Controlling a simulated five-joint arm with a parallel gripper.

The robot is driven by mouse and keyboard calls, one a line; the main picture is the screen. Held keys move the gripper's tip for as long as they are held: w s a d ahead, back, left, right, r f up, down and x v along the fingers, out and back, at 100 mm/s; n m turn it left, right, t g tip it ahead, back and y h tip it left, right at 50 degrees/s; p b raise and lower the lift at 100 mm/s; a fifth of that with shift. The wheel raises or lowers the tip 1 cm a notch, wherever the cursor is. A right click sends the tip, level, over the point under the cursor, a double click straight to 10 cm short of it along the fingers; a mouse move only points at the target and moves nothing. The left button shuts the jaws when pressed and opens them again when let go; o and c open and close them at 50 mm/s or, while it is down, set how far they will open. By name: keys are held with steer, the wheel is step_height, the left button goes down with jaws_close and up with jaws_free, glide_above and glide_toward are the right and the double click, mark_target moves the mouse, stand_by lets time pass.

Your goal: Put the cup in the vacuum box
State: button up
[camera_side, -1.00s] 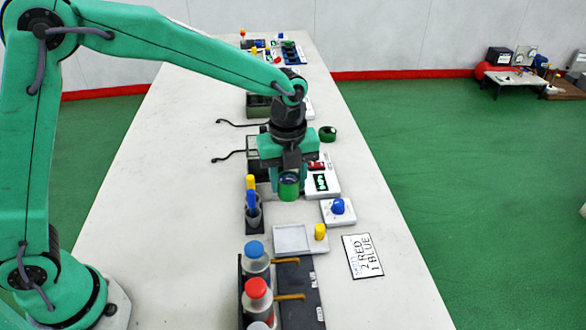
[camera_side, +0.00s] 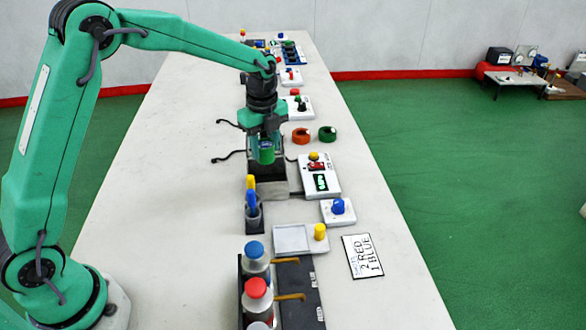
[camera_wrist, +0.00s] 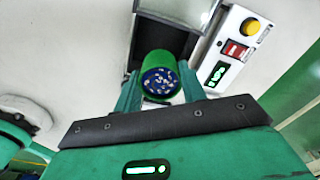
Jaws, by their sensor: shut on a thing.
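The green cup (camera_side: 266,152) is held upright between the fingers of my gripper (camera_side: 264,139). The wrist view shows the cup (camera_wrist: 159,64) from above, with dark blue contents dotted with pale specks. The fingers of my gripper (camera_wrist: 158,88) press on both sides of it. In the wrist view the box (camera_wrist: 142,47) shows a dark open interior around the cup. The cup hides part of the box, and I cannot tell whether it is inside the rim.
A white control unit (camera_side: 333,171) with a yellow knob and a green display stands right of the box. A pen holder (camera_side: 254,215) stands in front. Bottles (camera_side: 257,292) are nearer.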

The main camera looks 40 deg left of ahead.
steer(key=shift+f, duration=0.15)
steer(key=shift+f, duration=4)
steer(key=shift+f, duration=0.3)
steer(key=o, duration=1)
steer(key=shift+o, duration=0.2)
steer(key=shift+r, duration=0.1)
steer(key=shift+r, duration=3.4)
